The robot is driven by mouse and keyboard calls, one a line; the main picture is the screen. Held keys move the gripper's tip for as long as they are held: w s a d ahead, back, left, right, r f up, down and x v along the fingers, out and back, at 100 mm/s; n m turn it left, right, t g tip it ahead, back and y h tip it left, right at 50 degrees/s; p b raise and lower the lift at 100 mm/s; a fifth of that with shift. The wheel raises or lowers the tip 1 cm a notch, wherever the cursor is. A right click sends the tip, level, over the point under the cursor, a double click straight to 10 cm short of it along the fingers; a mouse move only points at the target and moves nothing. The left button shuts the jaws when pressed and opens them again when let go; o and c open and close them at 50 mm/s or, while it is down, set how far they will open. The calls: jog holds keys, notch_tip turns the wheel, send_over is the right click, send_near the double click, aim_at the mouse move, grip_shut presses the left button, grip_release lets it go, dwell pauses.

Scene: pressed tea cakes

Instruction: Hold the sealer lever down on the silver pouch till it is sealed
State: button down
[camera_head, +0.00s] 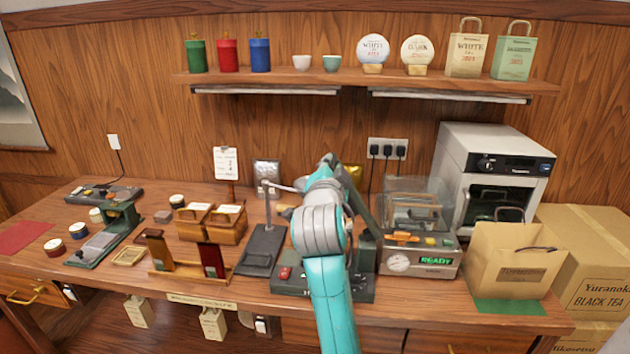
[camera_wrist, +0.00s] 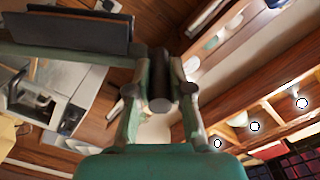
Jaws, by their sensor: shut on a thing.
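The sealer (camera_head: 300,287) stands at the front middle of the counter, a dark base with a red button. My teal arm passes in front of it and hides much of its upper part. In the wrist view my gripper (camera_wrist: 160,98) is shut on a dark cylindrical grip (camera_wrist: 161,84), which looks like the end of the sealer lever (camera_wrist: 60,48). A silver pouch-like piece (camera_head: 266,170) stands against the back wall, left of my arm. I cannot see whether any pouch lies in the sealer jaw, nor how far down the lever is.
A machine reading READY (camera_head: 436,261) stands right of the sealer, beside a paper bag (camera_head: 515,262) and a white oven (camera_head: 490,150). A dark stand with a rod (camera_head: 262,250) and wooden boxes (camera_head: 225,228) are close on the left. A shelf (camera_head: 360,82) hangs above.

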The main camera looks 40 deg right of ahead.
jog(key=shift+s+d+r+m, duration=0.35)
jog(key=shift+s+d+m, duration=0.1)
jog(key=shift+s+d, duration=0.15)
jog(key=shift+s+d+r+m, duration=0.35)
jog(key=shift+s+d+m, duration=0.1)
jog(key=shift+s, duration=0.25)
jog(key=c, duration=1)
grip_release()
jog(key=shift+c, duration=0.2)
jog(key=v, duration=0.7)
jog(key=shift+s+a, duration=0.15)
jog(key=shift+a, duration=0.1)
jog(key=shift+f, duration=0.1)
